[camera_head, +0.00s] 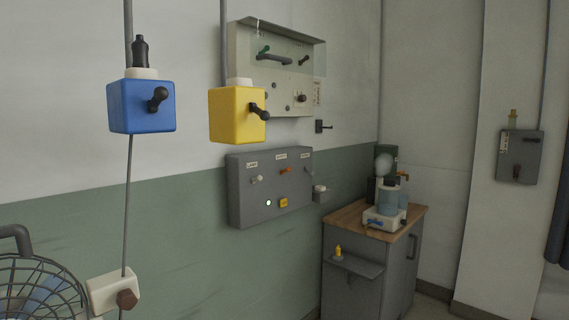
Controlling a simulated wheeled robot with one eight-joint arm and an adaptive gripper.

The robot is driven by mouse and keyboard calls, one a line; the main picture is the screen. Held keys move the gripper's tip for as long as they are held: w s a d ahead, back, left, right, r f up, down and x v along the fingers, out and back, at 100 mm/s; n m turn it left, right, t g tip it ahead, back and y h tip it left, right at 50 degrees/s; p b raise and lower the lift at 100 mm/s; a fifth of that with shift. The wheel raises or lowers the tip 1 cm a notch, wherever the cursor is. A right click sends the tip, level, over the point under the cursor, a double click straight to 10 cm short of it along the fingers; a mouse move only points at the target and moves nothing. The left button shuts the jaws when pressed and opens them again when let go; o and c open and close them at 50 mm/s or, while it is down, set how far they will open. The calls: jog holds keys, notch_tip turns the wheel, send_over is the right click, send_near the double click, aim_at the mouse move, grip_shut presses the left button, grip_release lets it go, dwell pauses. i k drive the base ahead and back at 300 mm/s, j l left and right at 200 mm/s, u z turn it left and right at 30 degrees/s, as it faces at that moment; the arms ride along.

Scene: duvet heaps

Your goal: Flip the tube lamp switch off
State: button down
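I cannot tell which switch belongs to the tube lamp, and no tube lamp shows clearly. A grey wall panel (240,203) carries a white toggle (257,179), an orange lever (286,171) and a dark lever (309,170) under small labels too small to read. Below them are a bright white dot (268,203) and a yellow square (284,203). A blue box (125,112) with a black lever (157,99) and a yellow box (231,113) with a dark lever (259,112) hang nearer. My gripper is not in view.
A pale covered panel (242,62) hangs above. A small dark switch (323,126) sits beside it. A cabinet (338,247) bears bottles and a device. A grey box (519,158) is at right. A wire-caged object (35,288) and white box (104,291) stand close at lower left.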

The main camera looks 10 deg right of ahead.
aim_at(258, 178)
jog(key=i+l, duration=0.35)
jog(key=i, duration=0.2)
jog(key=i+l, duration=0.35)
jog(key=i, duration=0.2)
jog(key=i+j, duration=0.15)
jog(key=i, duration=0.15)
jog(key=i+j, duration=0.1)
jog(key=i, duration=0.2)
